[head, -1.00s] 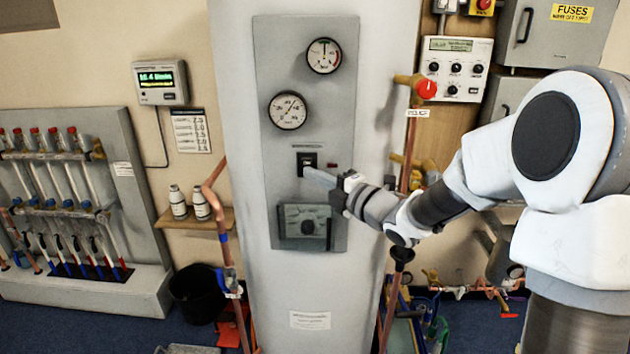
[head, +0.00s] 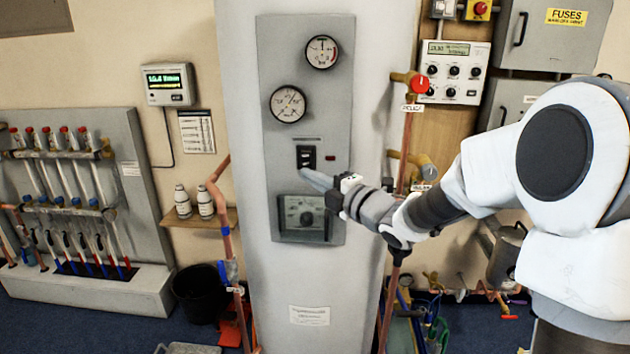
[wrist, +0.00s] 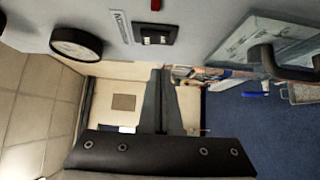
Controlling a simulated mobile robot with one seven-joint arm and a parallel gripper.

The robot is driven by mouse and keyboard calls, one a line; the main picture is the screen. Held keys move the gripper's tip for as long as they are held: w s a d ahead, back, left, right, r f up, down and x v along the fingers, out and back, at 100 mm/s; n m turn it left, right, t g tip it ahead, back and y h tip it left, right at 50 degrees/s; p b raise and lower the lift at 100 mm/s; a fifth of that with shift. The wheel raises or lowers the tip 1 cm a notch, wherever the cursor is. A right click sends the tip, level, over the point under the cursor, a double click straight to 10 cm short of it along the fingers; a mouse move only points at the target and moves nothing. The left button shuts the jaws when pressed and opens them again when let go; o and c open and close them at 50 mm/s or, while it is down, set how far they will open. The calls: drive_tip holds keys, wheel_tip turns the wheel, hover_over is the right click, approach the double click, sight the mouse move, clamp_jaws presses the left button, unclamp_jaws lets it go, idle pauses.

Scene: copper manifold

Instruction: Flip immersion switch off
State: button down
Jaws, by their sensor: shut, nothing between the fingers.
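The immersion switch (head: 306,157) is a small black rocker with light marks on the grey panel (head: 335,100), below the two round gauges. In the wrist view the switch (wrist: 155,33) lies at the top, in front of and above the fingers. My gripper (head: 305,171) is shut and empty, its tips pointing at the panel just below the switch. In the wrist view the shut gripper (wrist: 158,75) shows as a narrow dark pair of fingers. Whether the tips touch the panel or the switch's lower edge is hard to tell. Which way the rocker sits is unclear.
A small red lamp (head: 330,158) is right of the switch. A square dial box (head: 304,217) sits below it, close under my gripper. The gauge (head: 288,104) is above. Copper pipes and the red-knobbed valve (head: 419,84) stand to the right, near my arm.

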drive_tip(key=v, duration=0.9)
drive_tip(key=shift+s+d+f, duration=0.25)
drive_tip(key=shift+d+f, duration=0.05)
drive_tip(key=shift+f, duration=0.15)
drive_tip(key=s+d+r+m+h+p, duration=0.2)
drive_tip(key=s+d+r+m+h, duration=0.1)
drive_tip(key=d+m+h, duration=0.4)
drive_tip(key=s+d+r+m+h+p, duration=0.2)
drive_tip(key=d+r+m+h, duration=0.3)
drive_tip(key=m, duration=0.4)
drive_tip(key=s+a+f+m+g+p, duration=0.2)
drive_tip(key=s+m+g+p, duration=0.3)
drive_tip(key=s, duration=1.7)
drive_tip(key=m+g, duration=0.2)
drive_tip(key=m, duration=0.3)
drive_tip(key=shift+f+m+g, duration=0.15)
drive_tip(key=shift+m+g, duration=0.15)
